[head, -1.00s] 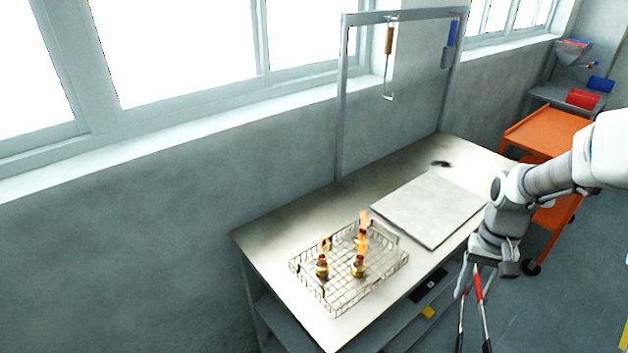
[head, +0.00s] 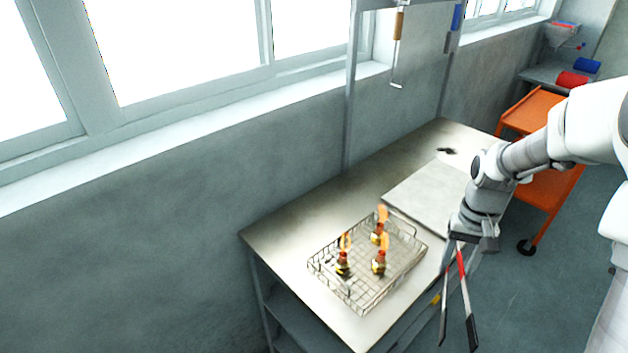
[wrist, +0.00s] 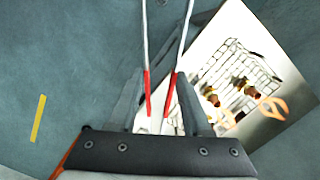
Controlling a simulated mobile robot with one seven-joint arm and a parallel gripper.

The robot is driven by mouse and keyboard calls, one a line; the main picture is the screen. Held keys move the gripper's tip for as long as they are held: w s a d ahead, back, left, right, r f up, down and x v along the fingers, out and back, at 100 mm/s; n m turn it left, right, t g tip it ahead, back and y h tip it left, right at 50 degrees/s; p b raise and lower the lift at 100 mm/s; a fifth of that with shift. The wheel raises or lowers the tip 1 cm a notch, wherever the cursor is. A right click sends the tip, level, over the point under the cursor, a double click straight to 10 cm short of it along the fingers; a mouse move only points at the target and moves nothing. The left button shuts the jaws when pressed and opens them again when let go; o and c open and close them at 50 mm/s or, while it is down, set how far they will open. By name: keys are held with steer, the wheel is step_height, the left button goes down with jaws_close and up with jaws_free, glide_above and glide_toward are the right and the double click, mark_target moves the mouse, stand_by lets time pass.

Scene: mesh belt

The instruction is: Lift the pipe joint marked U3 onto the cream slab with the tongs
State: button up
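Three brass-coloured pipe joints with orange tags stand in a wire basket (head: 335,283) on the table: a left one (head: 343,263), a front right one (head: 379,262) and a back one (head: 377,233). Their marks are too small to read, so I cannot tell which is U3. The pale slab (head: 425,190) lies flat behind the basket, partly hidden by my arm. My gripper (head: 462,246) is shut on the red-gripped tongs (head: 462,264), which hang down with legs apart and empty, beyond the table's front edge. The tongs (wrist: 148,90) also show between my fingers in the wrist view.
The steel table (head: 285,235) stands against the wall. A metal frame (head: 351,110) with a hanging wooden-handled tool (head: 398,40) rises at its back. A dark object (head: 447,151) lies beyond the slab. An orange cart (head: 545,190) stands at right. Floor is clear in front.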

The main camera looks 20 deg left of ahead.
steer(key=w+a+r+n+t+y, duration=0.1)
steer(key=w+a+r+n+y, duration=0.1)
steer(key=a, duration=0.8)
steer(key=w+a+r+n+t+y, duration=0.2)
steer(key=w+a+n, duration=0.3)
steer(key=a, duration=0.6)
steer(key=w+a+r+n+t+y, duration=0.2)
steer(key=a+n, duration=0.3)
steer(key=a, duration=0.6)
steer(key=shift+w+a+r+b, duration=0.2)
steer(key=shift+w+b, duration=0.2)
steer(key=shift+w, duration=0.4)
steer(key=shift+f, duration=0.15)
step_height(320, 180, down, 10)
steer(key=b, duration=0.7)
steer(key=shift+b, duration=0.3)
